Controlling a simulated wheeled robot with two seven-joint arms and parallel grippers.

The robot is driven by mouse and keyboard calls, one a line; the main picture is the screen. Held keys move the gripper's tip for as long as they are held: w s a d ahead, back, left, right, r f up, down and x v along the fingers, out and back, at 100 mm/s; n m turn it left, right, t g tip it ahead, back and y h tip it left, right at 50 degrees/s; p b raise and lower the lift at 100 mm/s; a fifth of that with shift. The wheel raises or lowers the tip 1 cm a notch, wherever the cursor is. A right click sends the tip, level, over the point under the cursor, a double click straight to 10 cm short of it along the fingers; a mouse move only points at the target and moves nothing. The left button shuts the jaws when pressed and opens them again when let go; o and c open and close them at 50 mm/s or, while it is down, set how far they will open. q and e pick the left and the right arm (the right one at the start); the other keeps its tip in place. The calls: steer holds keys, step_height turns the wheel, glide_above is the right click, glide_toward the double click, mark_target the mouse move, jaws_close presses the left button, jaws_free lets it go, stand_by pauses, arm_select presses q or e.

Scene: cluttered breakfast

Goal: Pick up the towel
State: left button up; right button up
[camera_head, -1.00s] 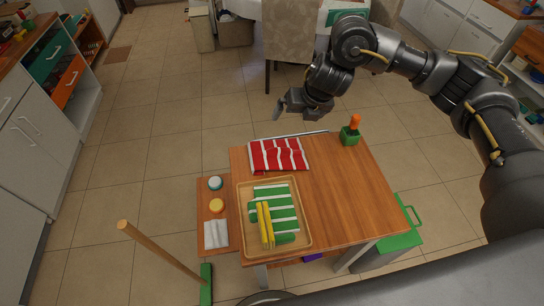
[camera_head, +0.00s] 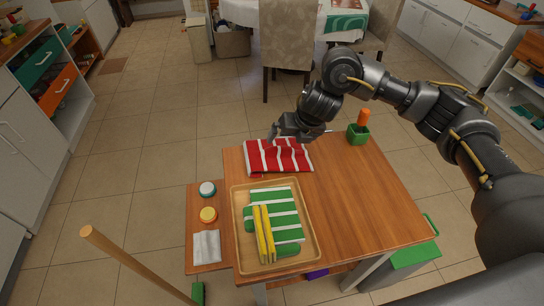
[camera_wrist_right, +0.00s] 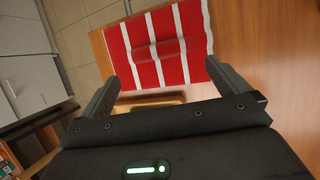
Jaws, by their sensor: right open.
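A red towel with white stripes (camera_head: 278,158) lies on the wooden table (camera_head: 350,200) at its far left part. A second striped cloth, green and white (camera_head: 285,217), lies in a wooden tray in front of it. My right gripper (camera_head: 284,138) is at the far edge of the red towel, seemingly just above it. In the right wrist view the red towel (camera_wrist_right: 165,45) lies ahead of the open gripper (camera_wrist_right: 165,78), with nothing between the fingers. I cannot tell whether the fingers touch the cloth. My left gripper is not in view.
The wooden tray (camera_head: 314,250) also holds yellow items (camera_head: 264,235). A green pot with an orange top (camera_head: 358,134) stands at the far right corner. A lower side shelf (camera_head: 198,257) holds two round containers and a white cloth. The table's right half is clear.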

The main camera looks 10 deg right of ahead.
mark_target(281, 148)
steer(key=x, duration=0.3)
steer(key=shift+w+f+b, duration=0.1)
steer(key=shift+w+b, duration=0.05)
steer(key=shift+b, duration=0.15)
steer(key=shift+a+x, duration=0.15)
steer(key=shift+x, duration=1.15)
steer(key=shift+a+x, duration=0.15)
steer(key=shift+x, duration=1.15)
steer(key=c, duration=0.9)
